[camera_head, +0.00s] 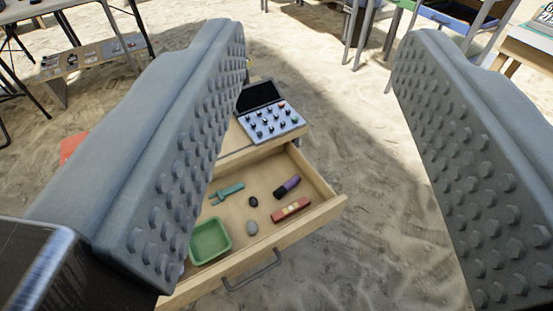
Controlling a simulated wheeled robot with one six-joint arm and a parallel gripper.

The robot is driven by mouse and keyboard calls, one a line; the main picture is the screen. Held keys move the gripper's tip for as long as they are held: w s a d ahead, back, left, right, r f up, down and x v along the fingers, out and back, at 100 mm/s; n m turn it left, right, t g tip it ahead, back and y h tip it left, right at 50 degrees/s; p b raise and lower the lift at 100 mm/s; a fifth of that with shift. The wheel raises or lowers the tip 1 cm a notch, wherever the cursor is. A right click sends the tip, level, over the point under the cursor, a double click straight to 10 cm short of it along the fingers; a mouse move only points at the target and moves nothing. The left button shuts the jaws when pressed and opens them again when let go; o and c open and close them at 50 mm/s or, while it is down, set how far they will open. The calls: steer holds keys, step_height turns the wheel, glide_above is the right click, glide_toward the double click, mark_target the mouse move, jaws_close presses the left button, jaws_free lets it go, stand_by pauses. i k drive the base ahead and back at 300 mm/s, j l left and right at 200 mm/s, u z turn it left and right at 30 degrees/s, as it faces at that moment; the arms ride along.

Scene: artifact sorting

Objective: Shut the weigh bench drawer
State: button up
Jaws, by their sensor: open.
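The weigh bench drawer (291,231) is a light wooden drawer, pulled open, below and between my fingers in the picture. Its dark bar handle (253,273) is on its front face. Inside lie a green tray (211,241), a teal tool (227,193), a purple and black item (287,187), a red item (291,210) and small dark and grey stones. The weigh bench top (232,137) shows behind the drawer, partly hidden by the left finger. My gripper (315,50) is open and empty, its two studded grey fingers wide apart. Neither finger visibly touches the drawer.
An open case (270,122) with several small pieces sits on the bench top. Sandy ground (385,200) is clear to the right of the drawer. A table with a low shelf (92,57) stands at the back left, and more tables stand at the back right.

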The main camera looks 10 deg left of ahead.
mark_target(262, 175)
steer(key=k+j+u, duration=0.2)
steer(key=k, duration=0.8)
